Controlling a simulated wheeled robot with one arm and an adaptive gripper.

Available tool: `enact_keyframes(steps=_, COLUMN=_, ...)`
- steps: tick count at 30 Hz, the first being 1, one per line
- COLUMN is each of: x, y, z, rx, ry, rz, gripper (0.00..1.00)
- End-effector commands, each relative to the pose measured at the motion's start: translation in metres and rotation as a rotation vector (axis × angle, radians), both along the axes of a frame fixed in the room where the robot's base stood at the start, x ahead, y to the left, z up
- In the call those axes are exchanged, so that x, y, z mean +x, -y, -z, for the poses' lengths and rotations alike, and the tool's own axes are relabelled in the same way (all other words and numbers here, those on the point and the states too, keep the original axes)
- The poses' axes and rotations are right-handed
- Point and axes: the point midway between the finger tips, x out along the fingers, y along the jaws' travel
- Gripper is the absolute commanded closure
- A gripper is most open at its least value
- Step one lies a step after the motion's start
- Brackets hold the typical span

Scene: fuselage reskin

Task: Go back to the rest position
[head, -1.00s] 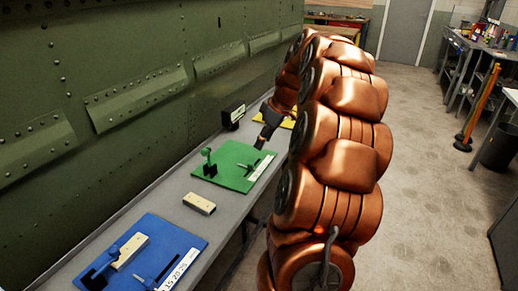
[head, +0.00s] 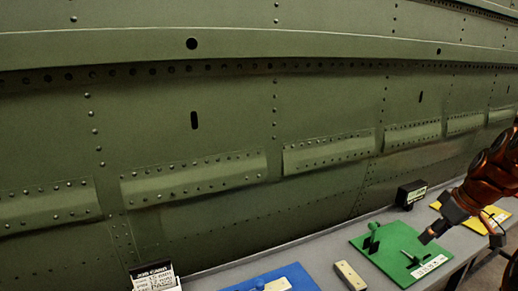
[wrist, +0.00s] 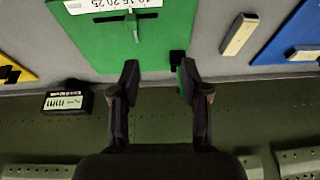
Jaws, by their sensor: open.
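My gripper (wrist: 158,88) is open and empty in the wrist view, its two dark fingers apart over the edge of the green board (wrist: 90,45). In the head view my gripper (head: 430,235) hangs at the right, near the green board (head: 375,242) on the grey bench. My copper arm is partly cut off by the right edge of the head view.
A green riveted fuselage wall (head: 230,120) runs behind the bench. A blue board (head: 295,272), a pale block (head: 349,276), a black display box (head: 410,194), a yellow board (head: 490,219) and a job card (head: 154,277) stand along the bench.

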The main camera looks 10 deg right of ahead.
Motion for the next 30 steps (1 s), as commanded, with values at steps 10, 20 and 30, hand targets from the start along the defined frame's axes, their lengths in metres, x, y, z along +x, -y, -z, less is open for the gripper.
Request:
enact_keyframes(steps=10, x=-0.031, y=-0.173, z=-0.013, rx=0.049, ry=-0.187, rz=0.001, gripper=0.54)
enact_keyframes(steps=20, x=-0.121, y=-0.280, z=-0.004, rx=0.008, ry=-0.365, rz=0.083, gripper=0.54)
enact_keyframes(steps=30, x=-0.225, y=-0.319, z=0.016, rx=-0.085, ry=-0.486, rz=0.224, gripper=0.54)
